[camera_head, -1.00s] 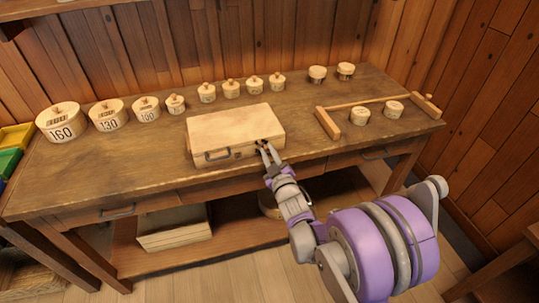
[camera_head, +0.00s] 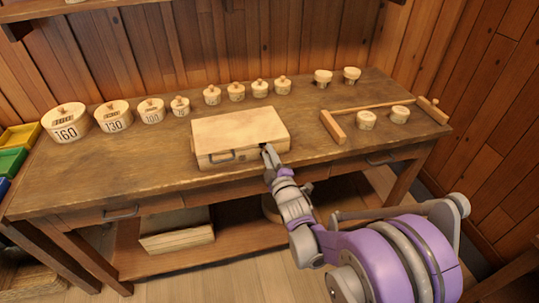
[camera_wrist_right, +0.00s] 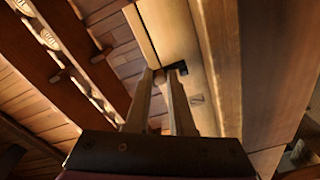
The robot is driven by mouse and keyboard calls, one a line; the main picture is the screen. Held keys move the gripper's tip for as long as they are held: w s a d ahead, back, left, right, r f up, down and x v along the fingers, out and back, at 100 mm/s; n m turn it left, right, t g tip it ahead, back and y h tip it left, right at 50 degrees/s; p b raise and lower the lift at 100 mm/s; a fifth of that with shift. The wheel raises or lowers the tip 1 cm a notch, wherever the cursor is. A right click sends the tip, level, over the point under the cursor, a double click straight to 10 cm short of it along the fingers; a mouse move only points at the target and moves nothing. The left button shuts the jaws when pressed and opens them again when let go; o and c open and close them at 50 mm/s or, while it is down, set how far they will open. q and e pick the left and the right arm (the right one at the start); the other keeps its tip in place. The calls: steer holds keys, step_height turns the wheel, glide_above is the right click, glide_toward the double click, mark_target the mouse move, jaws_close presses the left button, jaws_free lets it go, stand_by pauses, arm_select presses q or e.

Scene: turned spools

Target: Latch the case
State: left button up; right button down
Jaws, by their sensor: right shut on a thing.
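The case (camera_head: 240,124) is a pale wooden box with its lid down, lying on the workbench with a dark handle (camera_head: 221,156) on its front. My right gripper (camera_head: 267,150) is at the right part of the case's front, its jaws closed on a small dark latch. In the right wrist view the fingertips (camera_wrist_right: 167,82) meet the black latch (camera_wrist_right: 178,68) against the pale wood of the case (camera_wrist_right: 168,30). The fingers hide part of the latch, so I cannot tell whether it is fastened. My left gripper is not in view.
Lidded round wooden boxes, some numbered like the 160 box (camera_head: 65,120), line the back left of the workbench (camera_head: 120,165). A wooden bar frame (camera_head: 333,127) and small round pots (camera_head: 366,120) stand at the right. The bench in front of the case is clear.

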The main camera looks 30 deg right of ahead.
stand_by(0.3)
steer(key=c, duration=0.8)
jaws_free()
steer(key=shift+o, duration=0.2)
steer(key=shift+s, duration=0.1)
steer(key=s+a, duration=0.2)
steer(key=s, duration=0.8)
steer(key=shift+s, duration=0.25)
steer(key=shift+a, duration=0.15)
steer(key=s+a+r+m+g+y+p, duration=0.1)
steer(key=s+a+m+g+p, duration=0.4)
steer(key=s, duration=0.4)
steer(key=s+a+r+m+g+y+p, duration=0.1)
steer(key=s+a+m+g+y+p, duration=0.1)
steer(key=s+a+m+g+p, duration=0.3)
steer(key=s+g, duration=0.2)
steer(key=s, duration=0.2)
steer(key=shift+s+a, duration=0.15)
steer(key=shift+a, duration=0.25)
